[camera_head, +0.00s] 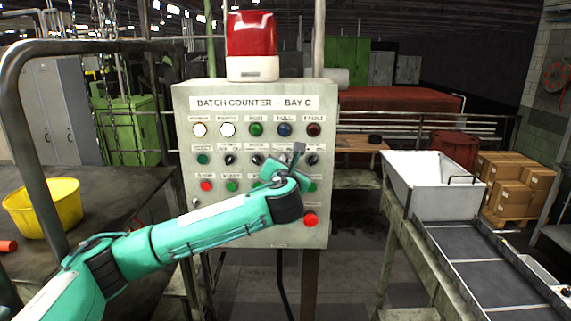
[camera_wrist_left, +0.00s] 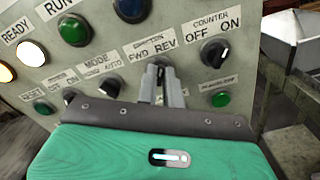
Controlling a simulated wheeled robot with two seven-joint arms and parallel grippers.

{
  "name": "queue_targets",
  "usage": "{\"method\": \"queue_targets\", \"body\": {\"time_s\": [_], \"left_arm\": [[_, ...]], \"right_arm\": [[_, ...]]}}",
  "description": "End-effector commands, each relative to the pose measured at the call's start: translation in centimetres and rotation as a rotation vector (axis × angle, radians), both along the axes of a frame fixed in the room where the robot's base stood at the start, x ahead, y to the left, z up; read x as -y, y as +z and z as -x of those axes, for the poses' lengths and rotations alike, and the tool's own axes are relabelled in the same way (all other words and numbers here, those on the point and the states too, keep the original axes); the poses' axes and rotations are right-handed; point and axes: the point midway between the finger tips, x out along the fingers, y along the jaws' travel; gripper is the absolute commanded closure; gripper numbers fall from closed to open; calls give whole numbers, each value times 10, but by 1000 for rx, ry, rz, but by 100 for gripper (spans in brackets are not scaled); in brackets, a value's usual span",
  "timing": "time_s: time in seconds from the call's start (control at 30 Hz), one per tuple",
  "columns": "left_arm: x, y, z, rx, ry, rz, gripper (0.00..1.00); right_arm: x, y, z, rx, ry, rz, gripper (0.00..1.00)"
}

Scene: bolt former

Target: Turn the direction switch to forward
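The control box (camera_head: 182,120), headed "BATCH COUNTER - BAY C", stands upright before me. In the left wrist view a label (camera_wrist_left: 152,50) reads FWD and REV. The direction switch below it is hidden behind my left gripper's fingers, so its setting does not show. My left gripper (camera_head: 297,152) is at the middle row of the box; its fingers (camera_wrist_left: 161,72) are close together with a narrow gap. I cannot tell whether they touch or hold the knob. My right gripper is not in view.
The counter knob (camera_wrist_left: 213,53) is just right of the fingers, and the mode knob (camera_wrist_left: 70,97) is to the left. A green button (camera_wrist_left: 220,98) is below right. A red beacon (camera_head: 252,36) tops the box. A conveyor (camera_head: 480,262) stands right, a yellow bucket (camera_head: 50,207) left.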

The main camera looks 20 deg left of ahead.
Motion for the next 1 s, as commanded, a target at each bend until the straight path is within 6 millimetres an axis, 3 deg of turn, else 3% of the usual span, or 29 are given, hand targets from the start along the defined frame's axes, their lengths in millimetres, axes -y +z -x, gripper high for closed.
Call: {"method": "queue_targets", "body": {"time_s": [0.47,1.0], "left_arm": [[0,-1,0,26,-1,87,100],[-2,-1,1,156,-2,537,100]], "right_arm": [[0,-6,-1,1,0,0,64],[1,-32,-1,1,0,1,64]]}}
